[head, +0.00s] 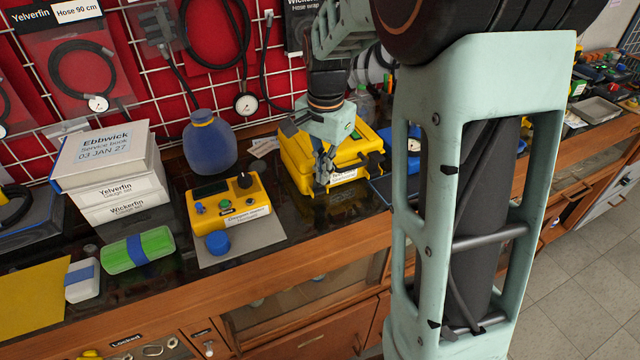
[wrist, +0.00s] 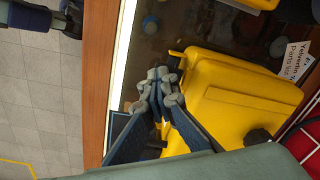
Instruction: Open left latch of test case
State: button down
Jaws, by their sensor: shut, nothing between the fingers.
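The yellow test case (head: 296,160) lies on the dark bench top in the head view, its front facing me. It fills the middle right of the wrist view (wrist: 225,100). My gripper (head: 322,180) is at the case's front side, left of its front middle, pointing down. The fingertips (wrist: 157,78) are together and empty, close beside the case's edge in the wrist view. I cannot tell whether they touch it. A dark latch-like part (head: 374,160) shows at the case's front right. The left latch is not clearly visible; my gripper covers part of the front.
A red wall panel with a wire grid rises behind. The bench's wooden front edge is near.

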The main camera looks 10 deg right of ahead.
jog(key=shift+g, duration=0.3)
jog(key=s+f, duration=0.2)
jog(key=f, duration=0.1)
jog(key=shift+s+d, duration=0.2)
jog(key=shift+s, duration=0.05)
jog(key=shift+w+f, duration=0.1)
jog(key=shift+w, duration=0.35)
jog(key=shift+w+r+p, duration=0.1)
jog(key=shift+r+p, duration=0.2)
jog(key=shift+r, duration=0.1)
jog(key=shift+r+p, duration=0.3)
jog(key=shift+r, duration=0.15)
notch_tip(320, 180, up, 7)
jog(key=p, duration=0.6)
jog(key=shift+s+r, duration=0.2)
jog(key=shift+s, duration=0.25)
